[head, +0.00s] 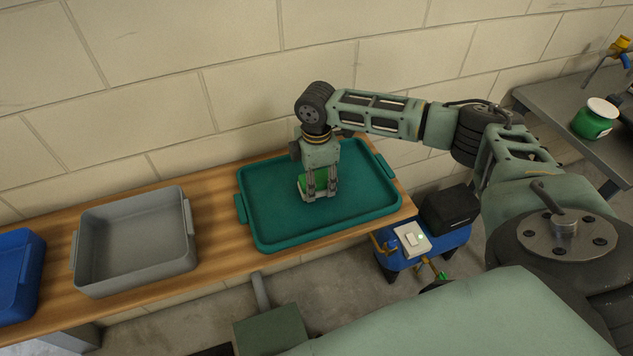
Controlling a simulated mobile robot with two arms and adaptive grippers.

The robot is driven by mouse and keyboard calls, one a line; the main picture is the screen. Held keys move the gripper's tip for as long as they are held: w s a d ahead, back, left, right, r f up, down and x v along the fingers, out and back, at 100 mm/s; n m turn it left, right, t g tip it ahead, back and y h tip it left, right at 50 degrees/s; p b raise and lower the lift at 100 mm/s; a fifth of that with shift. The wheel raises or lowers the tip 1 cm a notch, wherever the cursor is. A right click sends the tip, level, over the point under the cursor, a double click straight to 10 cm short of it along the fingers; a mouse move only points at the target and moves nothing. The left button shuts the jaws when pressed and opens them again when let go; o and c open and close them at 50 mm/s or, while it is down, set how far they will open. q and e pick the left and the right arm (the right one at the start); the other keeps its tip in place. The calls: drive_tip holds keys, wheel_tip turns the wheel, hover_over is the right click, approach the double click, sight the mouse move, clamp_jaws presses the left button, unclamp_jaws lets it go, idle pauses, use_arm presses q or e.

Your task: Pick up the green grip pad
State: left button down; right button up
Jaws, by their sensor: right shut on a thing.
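The green grip pad (303,186) is a small block with a green top and pale sides. It is at the middle left of the teal tray (270,236), under my right gripper (320,194). The right gripper points down and its fingers are shut on the pad, hiding part of it. I cannot tell whether the pad touches the tray floor. My left gripper is not in view.
The tray lies on a wooden bench against a block wall. A grey bin (138,279) and a blue bin (18,290) stand to its left. A blue machine (426,246) is below the bench's right end. A green jar (590,124) stands on a grey counter (560,104).

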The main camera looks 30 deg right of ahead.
sight(316, 176)
wheel_tip(316, 176, up, 4)
drive_tip(key=shift+w+f+b, duration=0.1)
drive_tip(key=shift+f+b, duration=0.05)
drive_tip(key=shift+b, duration=0.5)
drive_tip(key=s+d+r+b, duration=0.2)
drive_tip(key=s+d+r, duration=0.5)
drive_tip(key=d, duration=0.2)
drive_tip(key=shift+d+r, duration=0.15)
drive_tip(key=shift+d, duration=0.15)
